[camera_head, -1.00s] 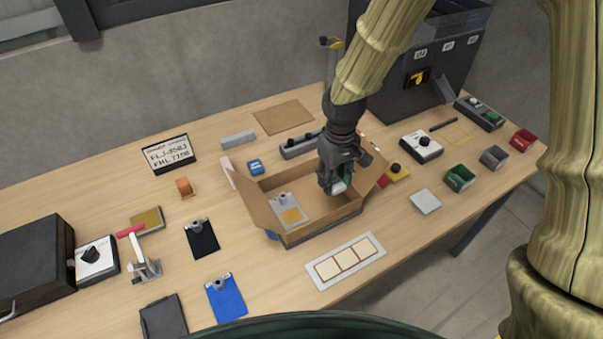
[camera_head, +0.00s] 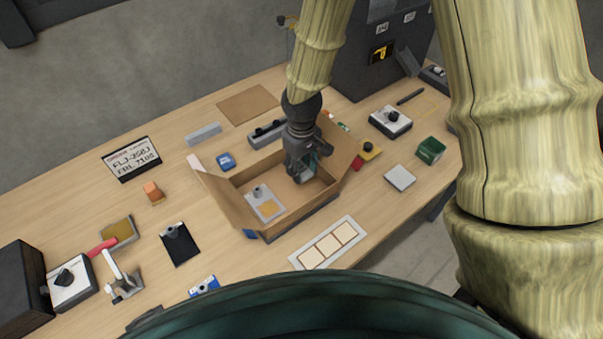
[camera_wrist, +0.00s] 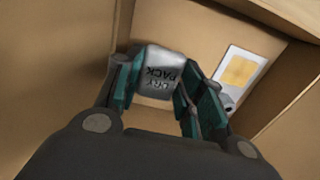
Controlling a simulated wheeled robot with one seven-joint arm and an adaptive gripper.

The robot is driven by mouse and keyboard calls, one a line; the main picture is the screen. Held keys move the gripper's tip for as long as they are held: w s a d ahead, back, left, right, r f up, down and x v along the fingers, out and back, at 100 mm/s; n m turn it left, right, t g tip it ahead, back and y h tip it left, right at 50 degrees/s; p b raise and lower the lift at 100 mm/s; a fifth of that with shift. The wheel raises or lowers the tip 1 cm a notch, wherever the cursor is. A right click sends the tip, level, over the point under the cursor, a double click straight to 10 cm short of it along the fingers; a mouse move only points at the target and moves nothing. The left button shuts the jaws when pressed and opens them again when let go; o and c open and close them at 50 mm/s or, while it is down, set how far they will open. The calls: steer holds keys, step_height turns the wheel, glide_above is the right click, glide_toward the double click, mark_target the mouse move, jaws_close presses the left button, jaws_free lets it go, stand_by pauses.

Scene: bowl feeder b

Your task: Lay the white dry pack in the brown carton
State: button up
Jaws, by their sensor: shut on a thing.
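The open brown carton (camera_head: 290,222) stands on the table with its flaps spread. My gripper (camera_head: 303,174) points down into its right part. In the wrist view my gripper (camera_wrist: 168,98) is shut on the white dry pack (camera_wrist: 157,72), whose printed lettering shows between the teal fingers. In the head view the pack is mostly hidden by the gripper. The carton floor (camera_wrist: 190,35) lies beyond the pack; I cannot tell whether the pack touches it. A grey-white plate with a tan square (camera_head: 265,204) lies in the left part of the carton, apart from the pack.
A white tray with cream squares (camera_head: 329,244) lies in front of the carton. The carton flaps and walls surround my gripper.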

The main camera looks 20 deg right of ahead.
mark_target(301, 169)
steer(key=f, duration=0.3)
steer(key=shift+w+f+p, duration=0.1)
steer(key=shift+w+p, duration=0.1)
steer(key=shift+p, duration=0.1)
steer(key=shift+s+f, duration=0.15)
steer(key=shift+f, duration=0.15)
steer(key=shift+f, duration=0.25)
steer(key=o, duration=0.7)
steer(key=shift+c, duration=0.2)
steer(key=shift+r, duration=0.1)
steer(key=shift+r+b, duration=1.2)
steer(key=shift+r, duration=4.95)
